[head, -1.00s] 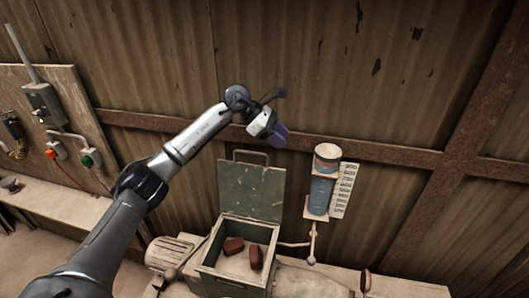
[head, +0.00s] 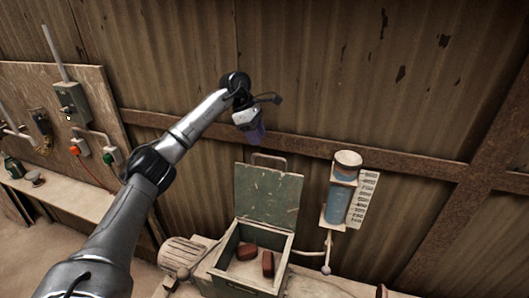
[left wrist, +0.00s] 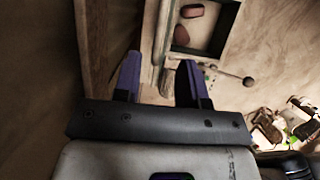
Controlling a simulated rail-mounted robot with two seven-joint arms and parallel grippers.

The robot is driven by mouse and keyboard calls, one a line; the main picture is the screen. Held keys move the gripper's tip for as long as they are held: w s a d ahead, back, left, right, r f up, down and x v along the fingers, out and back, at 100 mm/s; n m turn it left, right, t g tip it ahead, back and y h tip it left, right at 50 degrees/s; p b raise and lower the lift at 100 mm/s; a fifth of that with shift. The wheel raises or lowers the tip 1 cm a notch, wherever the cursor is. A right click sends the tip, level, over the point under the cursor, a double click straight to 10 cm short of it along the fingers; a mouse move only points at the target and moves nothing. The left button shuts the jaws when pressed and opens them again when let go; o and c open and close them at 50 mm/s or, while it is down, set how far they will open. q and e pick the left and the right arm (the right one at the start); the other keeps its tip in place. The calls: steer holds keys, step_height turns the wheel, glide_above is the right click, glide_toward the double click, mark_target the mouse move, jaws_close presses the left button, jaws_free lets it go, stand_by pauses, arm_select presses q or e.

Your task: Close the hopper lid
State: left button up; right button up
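The green hopper lid (head: 268,195) stands open and upright at the back of the hopper (head: 290,246), with a handle (head: 268,158) on its top edge. Two reddish-brown lumps lie inside the hopper. My left gripper (head: 255,134) is in the air above and slightly left of the lid handle, apart from it. The hopper (left wrist: 232,22) shows at the top there. My right gripper is not in view.
A blue cylinder gauge (head: 338,200) with a scale plate is on the wall right of the lid. A ball-ended lever (head: 325,270) stands right of the hopper. A motor (head: 183,252) sits to its left. A switch board (head: 60,110) is at the far left.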

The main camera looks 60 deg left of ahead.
arm_select(q)
steer(key=shift+p+x, duration=0.3)
steer(key=shift+x, duration=2.85)
steer(key=shift+d, duration=0.1)
steer(key=shift+c, duration=0.2)
jaws_close()
